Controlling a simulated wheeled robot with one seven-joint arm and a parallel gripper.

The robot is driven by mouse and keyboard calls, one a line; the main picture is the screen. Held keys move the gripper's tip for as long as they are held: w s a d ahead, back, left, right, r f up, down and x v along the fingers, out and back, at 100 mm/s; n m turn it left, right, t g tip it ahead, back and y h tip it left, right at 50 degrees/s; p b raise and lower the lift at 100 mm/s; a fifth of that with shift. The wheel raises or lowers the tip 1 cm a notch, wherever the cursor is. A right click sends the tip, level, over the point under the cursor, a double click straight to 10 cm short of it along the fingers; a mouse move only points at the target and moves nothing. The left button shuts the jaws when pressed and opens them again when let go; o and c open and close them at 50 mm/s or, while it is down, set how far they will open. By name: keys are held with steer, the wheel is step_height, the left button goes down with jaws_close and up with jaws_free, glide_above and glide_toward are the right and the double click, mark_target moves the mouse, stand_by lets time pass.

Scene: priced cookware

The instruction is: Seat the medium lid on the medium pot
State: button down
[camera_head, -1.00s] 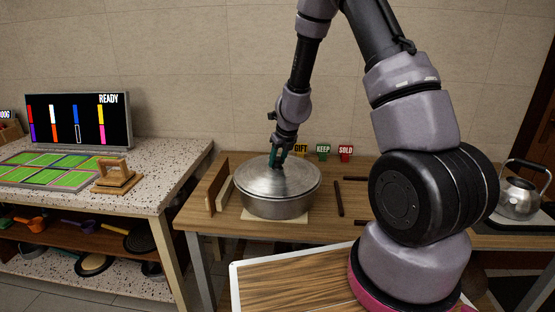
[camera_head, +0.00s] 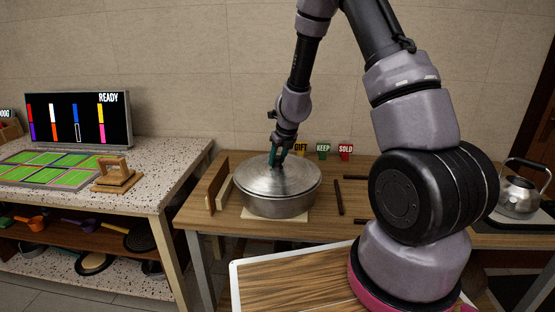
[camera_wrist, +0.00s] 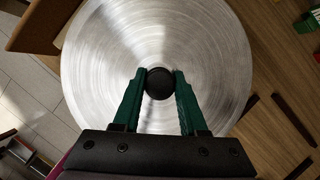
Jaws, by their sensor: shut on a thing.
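A large silver pot (camera_head: 277,207) stands on a pale square board on the wooden table. A round brushed-metal lid (camera_head: 300,180) lies over its mouth and looks about level. In the head view the lid's rim lines up closely with the pot's rim; I cannot tell whether it is fully seated. My gripper (camera_head: 277,158) is above the lid. In the wrist view my gripper (camera_wrist: 160,82) has its green fingers shut on the lid's black knob (camera_wrist: 159,84). The lid (camera_wrist: 110,60) hides the pot there.
Upright wooden boards (camera_head: 217,187) stand close to the pot's left. Dark strips (camera_head: 339,197) lie to its right. GIFT, KEEP (camera_head: 323,151) and SOLD (camera_head: 346,151) signs stand behind. A kettle (camera_head: 519,197) is at the far right. A speckled counter (camera_head: 160,160) is at left.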

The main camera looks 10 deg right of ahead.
steer(key=shift+f, duration=0.1)
steer(key=shift+f, duration=0.15)
jaws_free()
stand_by(0.3)
stand_by(0.4)
steer(key=shift+v, duration=0.85)
steer(key=v, duration=0.9)
